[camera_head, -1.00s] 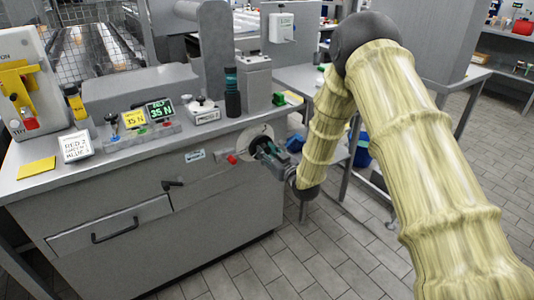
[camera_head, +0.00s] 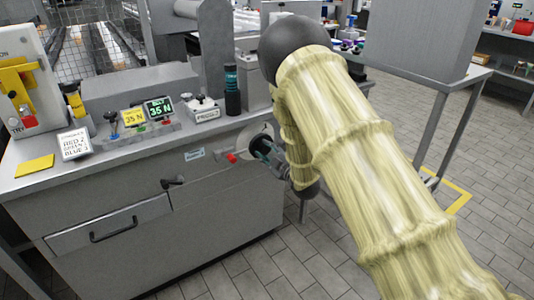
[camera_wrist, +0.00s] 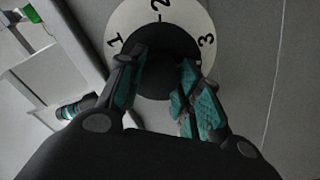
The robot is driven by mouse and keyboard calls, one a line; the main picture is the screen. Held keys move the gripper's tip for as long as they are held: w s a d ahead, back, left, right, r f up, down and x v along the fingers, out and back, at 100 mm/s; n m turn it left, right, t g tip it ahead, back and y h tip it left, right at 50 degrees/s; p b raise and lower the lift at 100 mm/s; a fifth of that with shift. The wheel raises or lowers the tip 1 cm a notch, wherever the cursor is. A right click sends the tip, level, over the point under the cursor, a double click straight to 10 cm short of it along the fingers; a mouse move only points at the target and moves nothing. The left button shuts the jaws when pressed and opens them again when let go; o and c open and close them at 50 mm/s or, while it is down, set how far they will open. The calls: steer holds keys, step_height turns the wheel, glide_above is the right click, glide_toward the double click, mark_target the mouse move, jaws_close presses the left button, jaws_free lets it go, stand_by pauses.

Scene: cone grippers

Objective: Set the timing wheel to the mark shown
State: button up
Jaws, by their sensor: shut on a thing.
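The timing wheel is a white dial (camera_wrist: 190,14) with black numerals 1, 2 and 3 around a black round knob (camera_wrist: 160,40). In the wrist view the 2 is at the top, the 1 at left and the 3 at right. A short dark tick shows between the 2 and the knob. In the head view the dial (camera_head: 257,134) is on the grey cabinet's front, partly hidden by my arm. My gripper (camera_wrist: 157,75) is shut on the knob, one teal-padded finger on each side; it also shows in the head view (camera_head: 266,152).
A white card (camera_head: 74,145) on the bench top lists RED 2, a green line and a BLUE line, small to read. A red knob (camera_head: 232,158) projects left of the dial. A dark bottle (camera_head: 232,90) stands above.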

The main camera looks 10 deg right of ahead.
steer(key=shift+n, duration=0.9)
steer(key=o, duration=1)
steer(key=shift+o, duration=0.2)
steer(key=shift+s, duration=0.15)
steer(key=v, duration=1.1)
steer(key=shift+s+d, duration=0.15)
steer(key=shift+s, duration=0.25)
steer(key=shift+f, duration=0.1)
